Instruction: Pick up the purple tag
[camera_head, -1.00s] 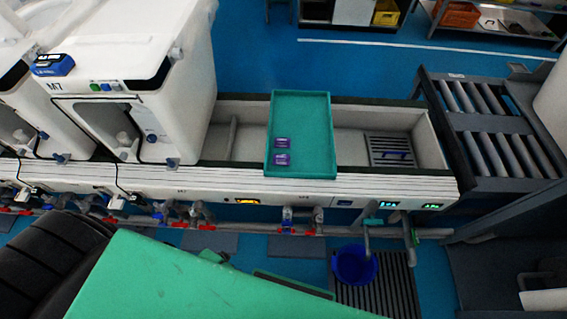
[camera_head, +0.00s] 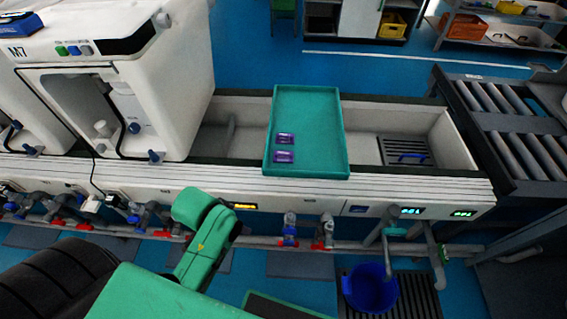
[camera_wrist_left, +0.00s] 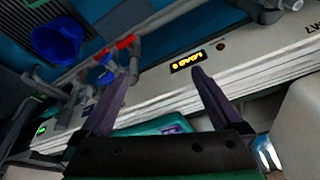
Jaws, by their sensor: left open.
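Two small purple tags, a far one (camera_head: 285,139) and a near one (camera_head: 284,157), lie flat near the left edge of a teal tray (camera_head: 318,115). The tray rests across the white test line. In the left wrist view, my left gripper (camera_wrist_left: 162,73) has its two dark fingers spread, with nothing between them. A purple patch, apparently a tag (camera_wrist_left: 172,129), shows on a strip of the tray there, partly hidden by the gripper body. In the head view only a green link of my left arm shows, front left of the tray. My right gripper is out of view.
A white machine marked M7 (camera_head: 120,85) stands left of the tray. Pipes and red valves (camera_head: 290,232) run along the line's front, with a blue bucket (camera_head: 370,290) below. A roller table (camera_head: 510,125) stands at the right. The tray's right half is clear.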

